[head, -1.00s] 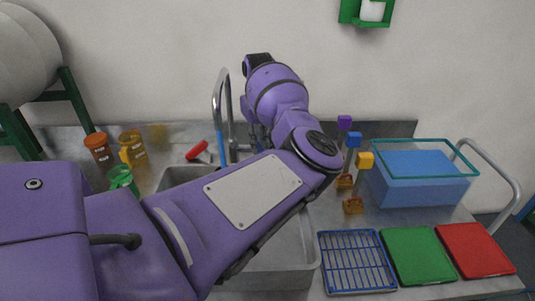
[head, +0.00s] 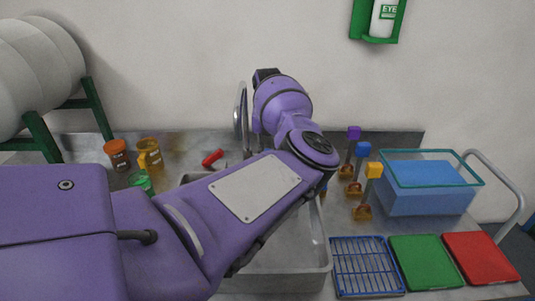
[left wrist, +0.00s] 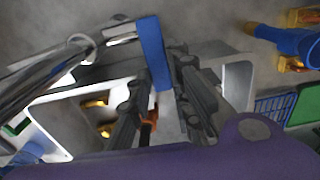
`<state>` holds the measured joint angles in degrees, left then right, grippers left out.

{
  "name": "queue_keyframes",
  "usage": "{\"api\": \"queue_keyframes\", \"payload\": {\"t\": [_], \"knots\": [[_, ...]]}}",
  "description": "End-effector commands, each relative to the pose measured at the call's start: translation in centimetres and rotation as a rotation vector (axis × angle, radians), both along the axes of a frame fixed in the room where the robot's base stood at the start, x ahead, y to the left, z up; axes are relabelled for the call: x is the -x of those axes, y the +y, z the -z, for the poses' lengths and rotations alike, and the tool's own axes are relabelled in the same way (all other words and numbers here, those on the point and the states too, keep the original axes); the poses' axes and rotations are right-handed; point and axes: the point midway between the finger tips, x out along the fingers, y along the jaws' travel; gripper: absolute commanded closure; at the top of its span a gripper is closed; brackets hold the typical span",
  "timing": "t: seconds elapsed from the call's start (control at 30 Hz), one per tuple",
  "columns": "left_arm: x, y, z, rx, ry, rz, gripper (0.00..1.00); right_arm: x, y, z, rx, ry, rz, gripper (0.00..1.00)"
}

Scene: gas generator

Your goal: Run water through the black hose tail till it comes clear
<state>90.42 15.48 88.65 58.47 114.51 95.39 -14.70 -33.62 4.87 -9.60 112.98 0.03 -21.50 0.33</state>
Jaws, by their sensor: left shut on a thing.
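The chrome tap (head: 240,120) stands behind the sink (head: 325,235), and its metal also shows at the left of the left wrist view (left wrist: 45,70). My left arm covers much of the sink and hides its own gripper in the head view. In the left wrist view my left gripper (left wrist: 165,75) has its dark fingers closed about a flat blue bar (left wrist: 153,50), which looks like the tap's lever. I cannot make out the black hose tail or any running water. My right gripper is in neither view.
Purple, blue and yellow-topped brass fittings (head: 373,172) stand right of the sink. Beyond are a blue tub (head: 425,195), a blue rack (head: 365,268), a green tray (head: 425,262) and a red tray (head: 480,258). Orange (head: 117,155) and yellow (head: 149,152) containers stand left.

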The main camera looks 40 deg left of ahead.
Motion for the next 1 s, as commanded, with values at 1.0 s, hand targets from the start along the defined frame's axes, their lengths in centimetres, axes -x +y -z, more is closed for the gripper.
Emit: {"api": "queue_keyframes", "payload": {"t": [1.0], "knots": [[-0.1, 0.1, -2.8, -0.003, -0.005, 0.000, 0.62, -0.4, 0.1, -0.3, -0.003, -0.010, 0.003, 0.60]]}}
